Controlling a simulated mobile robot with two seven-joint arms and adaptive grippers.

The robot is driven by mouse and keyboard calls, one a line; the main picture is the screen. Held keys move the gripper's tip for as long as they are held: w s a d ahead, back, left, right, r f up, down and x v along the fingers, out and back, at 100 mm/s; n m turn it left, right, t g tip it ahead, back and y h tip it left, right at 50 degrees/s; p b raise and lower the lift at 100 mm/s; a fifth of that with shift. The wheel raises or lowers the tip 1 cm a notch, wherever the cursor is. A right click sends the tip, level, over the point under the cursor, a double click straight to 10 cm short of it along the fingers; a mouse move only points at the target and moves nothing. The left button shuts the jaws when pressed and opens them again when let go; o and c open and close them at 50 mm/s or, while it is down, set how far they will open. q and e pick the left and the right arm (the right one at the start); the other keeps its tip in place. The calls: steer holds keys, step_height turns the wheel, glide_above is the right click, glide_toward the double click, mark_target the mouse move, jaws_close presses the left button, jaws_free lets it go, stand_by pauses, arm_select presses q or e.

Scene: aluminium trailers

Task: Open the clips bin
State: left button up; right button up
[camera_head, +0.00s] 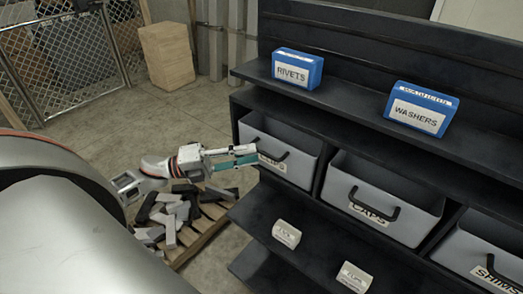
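A grey bin (296,148) with a black handle sits at the left end of the shelf's bin row. Its label is partly covered by the handle and my gripper, so I cannot read it fully. The bin stands in its slot, its front about level with its neighbour. My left gripper (254,153) reaches in from the left, with its white and teal fingers a little apart. Its tips are in front of the bin's left part, beside the handle's left end. I cannot tell whether they touch it. My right gripper is not in view.
A CAPS bin (394,227) and a SHIMS bin (470,250) stand to the right. Blue RIVETS (298,69) and WASHERS (422,108) boxes sit above. Two small pale boxes lie below. A pallet of metal pieces (178,214) is under my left arm.

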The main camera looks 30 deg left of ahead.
mark_target(261, 151)
arm_select(q)
steer(key=shift+p+x, duration=0.35)
steer(key=shift+x, duration=1.75)
jaws_close()
